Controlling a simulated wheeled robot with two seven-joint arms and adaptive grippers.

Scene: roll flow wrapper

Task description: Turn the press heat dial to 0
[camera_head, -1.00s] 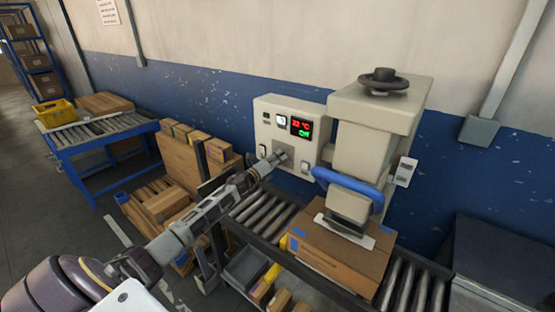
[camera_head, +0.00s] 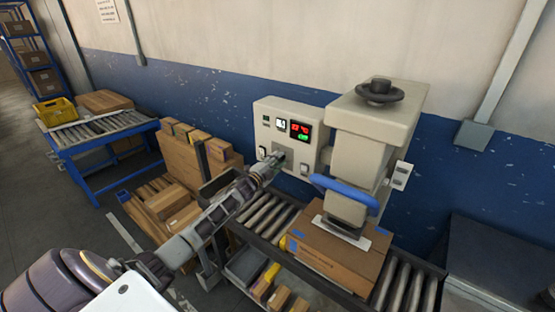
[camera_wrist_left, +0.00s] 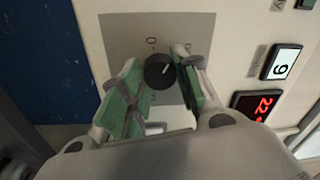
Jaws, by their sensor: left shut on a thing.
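The press heat dial (camera_wrist_left: 158,72) is a round black knob on a grey plate of the control panel, seen in the left wrist view. A 0 mark (camera_wrist_left: 151,41) stands just above it, and its white pointer line points to the upper right, not at the 0. My left gripper (camera_wrist_left: 160,80) has its green-padded fingers on both sides of the dial, shut on it. In the head view, my left gripper (camera_head: 275,160) reaches the lower part of the cream control panel (camera_head: 264,110) and hides the dial there. My right gripper is out of view.
The press (camera_head: 365,152) with a blue handle (camera_head: 343,190) stands right of the panel, over a cardboard box (camera_head: 325,262) on a roller conveyor (camera_head: 268,218). Lit displays (camera_head: 300,131) sit above the dial. Stacked cartons (camera_head: 190,160) stand at the left.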

